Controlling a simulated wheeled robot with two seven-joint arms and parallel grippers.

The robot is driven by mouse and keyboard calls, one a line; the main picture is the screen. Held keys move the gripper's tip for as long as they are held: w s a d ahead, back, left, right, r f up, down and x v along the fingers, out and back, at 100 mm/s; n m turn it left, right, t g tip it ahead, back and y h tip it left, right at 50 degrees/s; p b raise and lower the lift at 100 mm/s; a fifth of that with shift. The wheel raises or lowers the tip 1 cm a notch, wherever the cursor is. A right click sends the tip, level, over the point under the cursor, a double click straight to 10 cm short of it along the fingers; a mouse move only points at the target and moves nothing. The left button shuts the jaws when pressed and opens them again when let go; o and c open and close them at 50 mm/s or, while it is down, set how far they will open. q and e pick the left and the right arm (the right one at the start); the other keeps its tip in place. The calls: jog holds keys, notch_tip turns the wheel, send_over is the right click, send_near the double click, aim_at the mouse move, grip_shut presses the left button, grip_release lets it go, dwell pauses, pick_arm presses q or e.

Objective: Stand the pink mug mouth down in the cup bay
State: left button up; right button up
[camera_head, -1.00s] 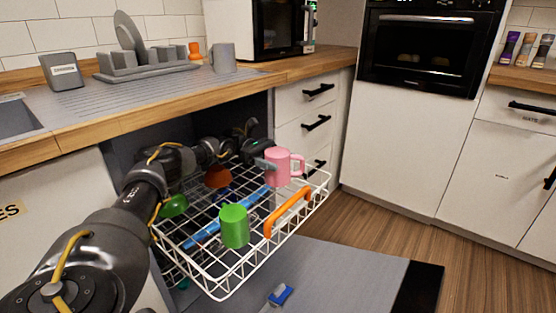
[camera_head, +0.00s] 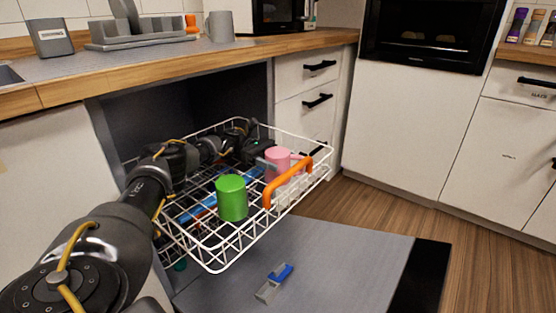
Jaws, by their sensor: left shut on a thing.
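The pink mug (camera_head: 278,163) is at the right rear part of the white wire rack (camera_head: 207,262), with its handle to the right. It sits low among the wires, behind the orange rack handle (camera_head: 287,181). My left gripper (camera_head: 268,164) is shut on the mug from its left side. Whether the mug touches the rack floor I cannot tell. The mug's mouth is not clearly visible, and its lower part is partly hidden by wires. My right gripper is not in view.
A green mug (camera_head: 232,198) stands in the front of the rack. A blue utensil (camera_head: 203,209) lies behind it, partly hidden. The open dishwasher door (camera_head: 330,262) lies below, with a small blue and grey item (camera_head: 274,283) on it. Drawers (camera_head: 305,110) stand close behind the rack.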

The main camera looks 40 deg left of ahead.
pick_arm(q)
jog(key=shift+f+b, duration=0.45)
dwell(0.5)
jog(key=o, duration=1.3)
jog(key=shift+c, duration=0.2)
jog(key=shift+r, duration=0.1)
notch_tip(320, 180, up, 12)
jog(key=p, duration=0.9)
jog(key=shift+f, duration=0.2)
jog(key=w+d+r+n+t+y+p, duration=0.1)
jog(key=w+d+r+n+t+p, duration=0.15)
jog(key=w+d+t, duration=0.35)
jog(key=w+d+r+n+t+y+p, duration=0.1)
jog(key=w+d+r+n+t+p, duration=0.2)
jog(key=d, duration=0.6)
jog(key=d+r+n+y+p, duration=0.1)
jog(key=d+r+p, duration=0.3)
jog(key=d, duration=0.4)
jog(key=shift+s+r+p, duration=0.3)
jog(key=shift+s, duration=0.05)
